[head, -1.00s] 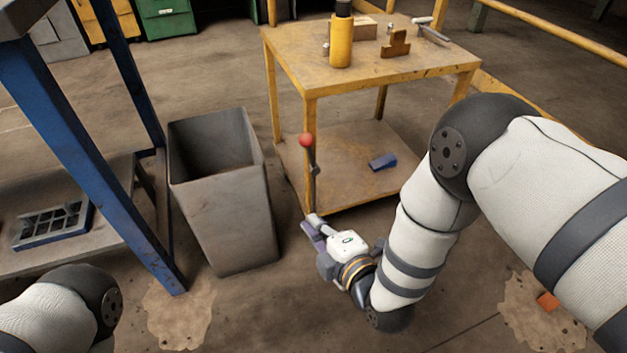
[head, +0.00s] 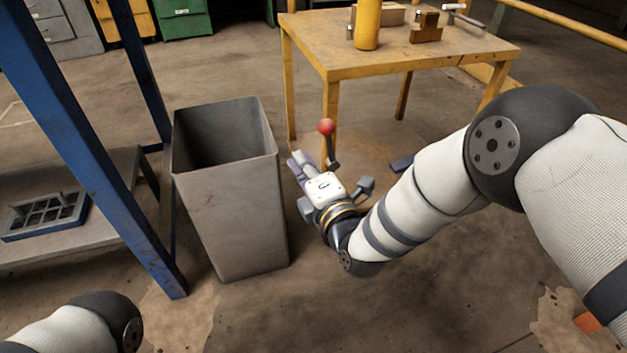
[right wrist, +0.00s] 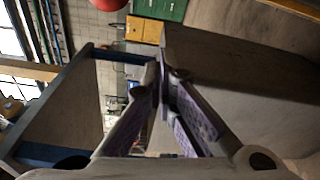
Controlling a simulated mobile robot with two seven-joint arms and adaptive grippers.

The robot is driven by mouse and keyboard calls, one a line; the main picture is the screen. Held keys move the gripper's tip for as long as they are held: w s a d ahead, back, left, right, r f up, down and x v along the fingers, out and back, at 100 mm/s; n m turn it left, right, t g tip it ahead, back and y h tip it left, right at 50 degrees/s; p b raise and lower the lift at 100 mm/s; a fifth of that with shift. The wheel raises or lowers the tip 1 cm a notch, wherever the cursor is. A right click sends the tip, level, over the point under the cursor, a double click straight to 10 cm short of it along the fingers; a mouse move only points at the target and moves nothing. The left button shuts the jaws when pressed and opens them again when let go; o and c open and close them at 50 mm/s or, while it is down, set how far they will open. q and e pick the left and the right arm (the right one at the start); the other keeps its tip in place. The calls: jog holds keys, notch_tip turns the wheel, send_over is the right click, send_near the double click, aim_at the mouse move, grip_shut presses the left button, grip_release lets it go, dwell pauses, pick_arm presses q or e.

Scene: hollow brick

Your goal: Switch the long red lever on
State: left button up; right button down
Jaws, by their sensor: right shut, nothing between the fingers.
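The long lever shows in the head view as a red ball knob (head: 326,127) on a dark, nearly upright rod (head: 331,150). Its lower part and base are hidden behind my right gripper and wrist. My right gripper (head: 297,162) is just left of the rod, with its fingers lower than the knob and pointing up and left. In the right wrist view its purple-padded fingers (right wrist: 164,75) meet at the tips with nothing between them. The red knob (right wrist: 112,3) is cut off at the top edge there. My left gripper is out of view.
A tall grey bin (head: 235,205) stands close left of my right gripper. A yellow table (head: 430,62) stands behind the lever, with a yellow cylinder (head: 367,25) on it. A blue-framed bench (head: 140,225) is at the left. Floor in front is clear.

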aim_at(329, 147)
jog(key=w+d, duration=0.1)
jog(key=w+d+b, duration=0.1)
jog(key=shift+w+d+r, duration=0.3)
jog(key=shift+d+r, duration=0.1)
dwell(0.3)
jog(key=shift+w+d+r+m+p, duration=0.1)
jog(key=shift+d+r+m+p, duration=0.1)
jog(key=shift+d+m+p, duration=0.1)
